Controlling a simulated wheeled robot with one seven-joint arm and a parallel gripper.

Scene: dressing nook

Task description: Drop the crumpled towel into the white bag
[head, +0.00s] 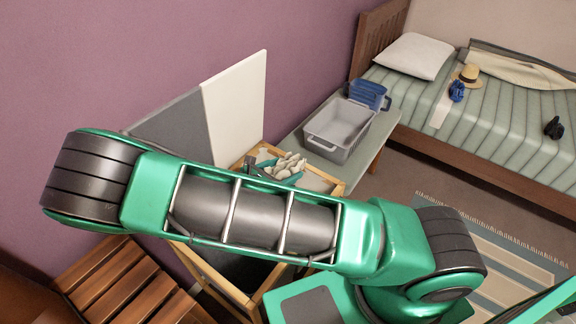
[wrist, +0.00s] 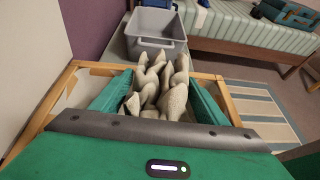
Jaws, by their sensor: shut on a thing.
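The crumpled towel (head: 290,165) is a pale, lumpy bundle of folds. It also shows in the wrist view (wrist: 160,92) between the two green fingers. My gripper (wrist: 158,88) is shut on it and holds it over the wood-framed hamper (wrist: 232,103). In the head view my gripper (head: 275,172) shows partly behind my arm. The pale lining of the white bag (head: 320,183) shows inside the wooden frame, beside and below the towel. The towel and my arm hide much of the bag's opening. I cannot tell whether the towel touches the bag.
A white lid panel (head: 236,110) and a grey one (head: 172,130) stand raised behind the hamper. A grey tub (head: 338,130) and a blue basket (head: 369,95) sit on a bench to the right. A slatted wooden seat (head: 122,283) is at lower left. A bed stands beyond.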

